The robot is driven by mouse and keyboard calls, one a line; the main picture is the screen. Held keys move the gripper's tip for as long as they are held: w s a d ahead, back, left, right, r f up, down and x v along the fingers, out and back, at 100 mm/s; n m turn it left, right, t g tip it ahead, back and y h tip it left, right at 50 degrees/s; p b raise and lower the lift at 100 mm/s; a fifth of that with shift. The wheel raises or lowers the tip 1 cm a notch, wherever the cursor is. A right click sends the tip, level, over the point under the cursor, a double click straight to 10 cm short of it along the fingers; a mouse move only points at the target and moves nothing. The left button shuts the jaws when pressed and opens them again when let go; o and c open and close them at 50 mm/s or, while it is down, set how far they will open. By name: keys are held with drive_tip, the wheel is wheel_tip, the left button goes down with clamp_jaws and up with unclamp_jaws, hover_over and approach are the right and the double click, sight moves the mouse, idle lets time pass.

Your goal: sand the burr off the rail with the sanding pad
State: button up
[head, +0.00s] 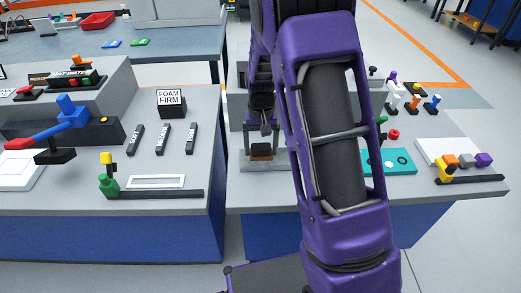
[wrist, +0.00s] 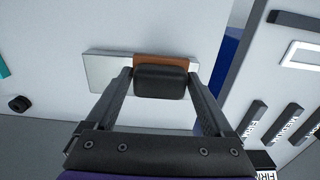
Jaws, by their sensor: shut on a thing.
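My gripper (head: 261,146) reaches down over the right-hand bench, and it also shows in the wrist view (wrist: 160,80). It is shut on the sanding pad (wrist: 161,83), a dark block with a brown face (wrist: 160,61), with one finger on each side. The brown part of the pad (head: 261,150) shows between the fingers in the head view. A pale metal bar that looks like the rail (wrist: 108,70) lies under the pad, and it shows in the head view (head: 250,163). The pad covers its middle. I cannot tell whether they touch. I see no burr.
Right of my arm are a teal plate (head: 401,160) and a white tray (head: 437,149) with coloured blocks.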

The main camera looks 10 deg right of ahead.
drive_tip(key=shift+r+p, duration=1.05)
drive_tip(key=shift+r, duration=0.9)
drive_tip(key=shift+f, duration=0.1)
